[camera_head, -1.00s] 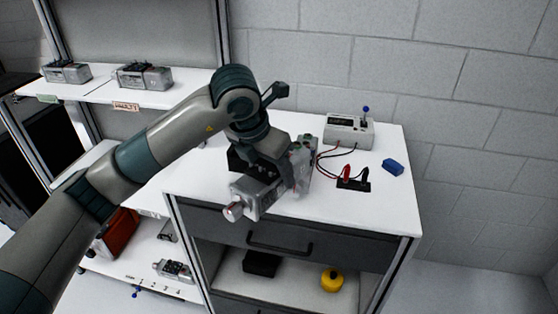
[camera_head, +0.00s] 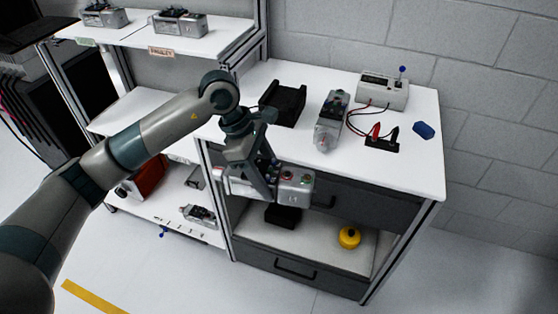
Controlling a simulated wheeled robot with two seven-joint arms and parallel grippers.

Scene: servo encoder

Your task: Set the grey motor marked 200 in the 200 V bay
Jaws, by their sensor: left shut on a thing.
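My left gripper (camera_head: 262,182) is shut on a grey motor (camera_head: 293,187) and holds it in the air in front of the bench's drawer front. The motor's end with coloured connectors sticks out to the right of the fingers; its marking is not readable. A second grey motor (camera_head: 330,122) lies on the white bench top (camera_head: 408,172), right of an empty black cradle (camera_head: 284,103). The lower left shelf (camera_head: 150,215) has small marks along its front edge, too small to read, so I cannot tell which bay is 200 V. My right gripper is out of view.
A meter box (camera_head: 384,91) with red and black leads, a probe block (camera_head: 382,144) and a blue item (camera_head: 424,130) are on the bench. Motors stand on the upper shelf (camera_head: 215,40) behind a FAULTY label (camera_head: 175,51). The lower shelf holds a red box (camera_head: 147,180) and another motor (camera_head: 198,216).

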